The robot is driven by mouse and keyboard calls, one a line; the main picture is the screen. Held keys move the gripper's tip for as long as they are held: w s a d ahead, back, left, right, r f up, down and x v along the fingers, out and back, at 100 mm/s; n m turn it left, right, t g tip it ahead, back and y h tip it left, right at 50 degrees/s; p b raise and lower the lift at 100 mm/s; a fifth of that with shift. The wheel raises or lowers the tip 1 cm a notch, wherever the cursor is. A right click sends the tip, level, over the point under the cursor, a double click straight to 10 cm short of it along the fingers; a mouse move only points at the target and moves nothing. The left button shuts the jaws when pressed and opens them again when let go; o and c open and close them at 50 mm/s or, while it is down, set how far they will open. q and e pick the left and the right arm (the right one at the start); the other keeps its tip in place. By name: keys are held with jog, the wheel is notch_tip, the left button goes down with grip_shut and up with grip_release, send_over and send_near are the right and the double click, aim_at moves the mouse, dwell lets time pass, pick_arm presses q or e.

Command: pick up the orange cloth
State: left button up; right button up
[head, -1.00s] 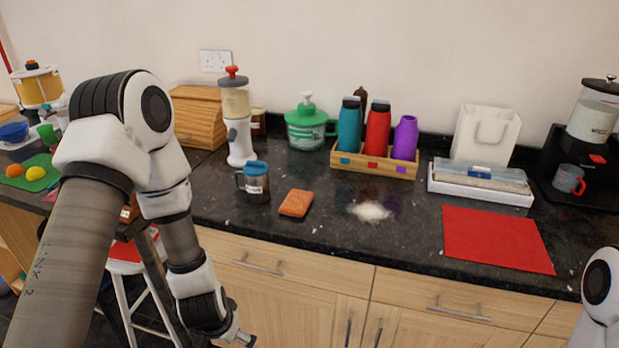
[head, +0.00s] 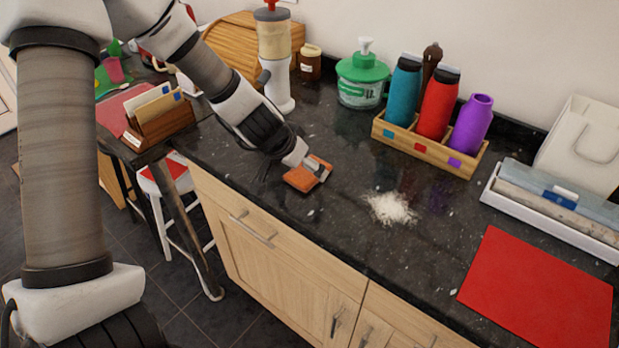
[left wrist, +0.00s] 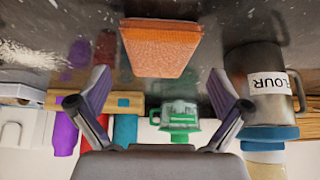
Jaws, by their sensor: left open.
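The orange cloth (head: 298,179), a folded block-like piece, lies flat on the dark granite counter near its front edge. In the left wrist view the cloth (left wrist: 161,47) sits at the top centre, beyond the fingertips. My left gripper (head: 314,168) reaches in from the upper left and covers part of the cloth in the head view. In the left wrist view my left gripper (left wrist: 160,88) has its two fingers wide apart, with nothing between them. Whether a finger touches the cloth cannot be told. My right gripper is not in view.
A jar labelled flour (left wrist: 262,88) stands near the cloth. White powder (head: 391,208) lies to the right of the cloth. Behind are a wooden bottle holder (head: 428,151) with three bottles and a green-lidded container (head: 361,80). A red mat (head: 540,290) lies front right.

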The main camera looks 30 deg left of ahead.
pick_arm(q)
jog(key=shift+b+x, duration=0.35)
jog(key=shift+x, duration=0.8)
jog(key=shift+w+d+f, duration=0.15)
jog(key=shift+r, duration=0.2)
jog(key=shift+s, duration=0.3)
jog(key=c, duration=1.2)
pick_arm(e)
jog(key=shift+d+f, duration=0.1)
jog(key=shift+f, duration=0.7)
pick_arm(q)
jog(key=shift+r, duration=0.15)
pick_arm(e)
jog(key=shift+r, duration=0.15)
